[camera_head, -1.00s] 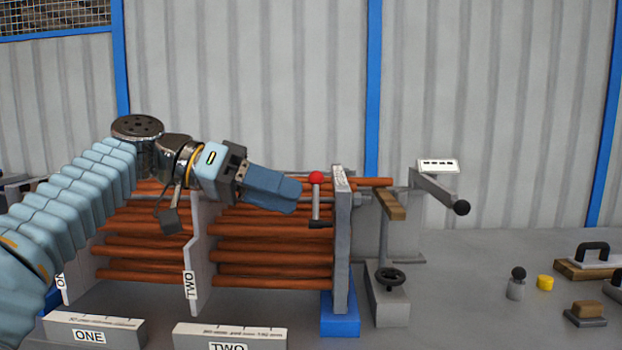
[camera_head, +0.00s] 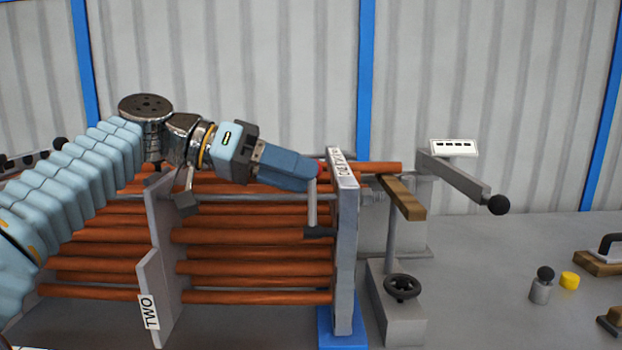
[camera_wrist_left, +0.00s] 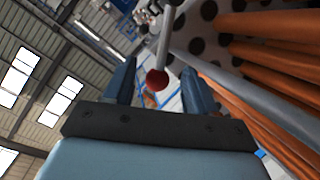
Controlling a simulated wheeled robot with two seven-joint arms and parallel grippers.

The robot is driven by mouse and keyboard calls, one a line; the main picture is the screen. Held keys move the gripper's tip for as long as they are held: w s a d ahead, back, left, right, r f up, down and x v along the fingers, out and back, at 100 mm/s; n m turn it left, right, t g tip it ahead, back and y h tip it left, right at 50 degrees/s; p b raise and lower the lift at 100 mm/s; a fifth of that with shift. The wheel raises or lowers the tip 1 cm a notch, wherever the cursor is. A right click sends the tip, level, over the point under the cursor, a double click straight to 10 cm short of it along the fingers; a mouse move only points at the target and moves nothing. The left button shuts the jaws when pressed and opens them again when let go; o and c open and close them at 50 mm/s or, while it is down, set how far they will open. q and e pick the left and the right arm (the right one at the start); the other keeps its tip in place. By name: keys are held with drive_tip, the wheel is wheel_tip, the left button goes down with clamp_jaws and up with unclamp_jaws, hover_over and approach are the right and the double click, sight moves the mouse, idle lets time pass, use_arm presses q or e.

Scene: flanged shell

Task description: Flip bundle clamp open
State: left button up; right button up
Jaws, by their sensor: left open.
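The bundle clamp's lever (camera_head: 312,205) is a thin grey rod hanging down beside the upright grey end plate (camera_head: 345,250). Its red ball knob shows in the left wrist view (camera_wrist_left: 157,79), in the gap between my fingers; in the head view the fingertips mostly hide it. My left gripper (camera_head: 308,172) is open, reaching in from the left at the top of the tube bundle, with its tips around the knob. Whether a finger touches the knob I cannot tell. Copper-coloured tubes (camera_head: 250,236) run horizontally below the gripper. My right gripper is not in view.
Right of the end plate stand a grey base with a black handwheel (camera_head: 402,288), a wooden block (camera_head: 402,197) and a grey arm with a black ball (camera_head: 498,204). A small weight (camera_head: 540,290) and a yellow cap (camera_head: 569,280) sit on the table. A baffle plate (camera_head: 160,240) stands left.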

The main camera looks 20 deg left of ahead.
use_arm(q)
drive_tip(key=shift+x, duration=1.5)
clamp_jaws()
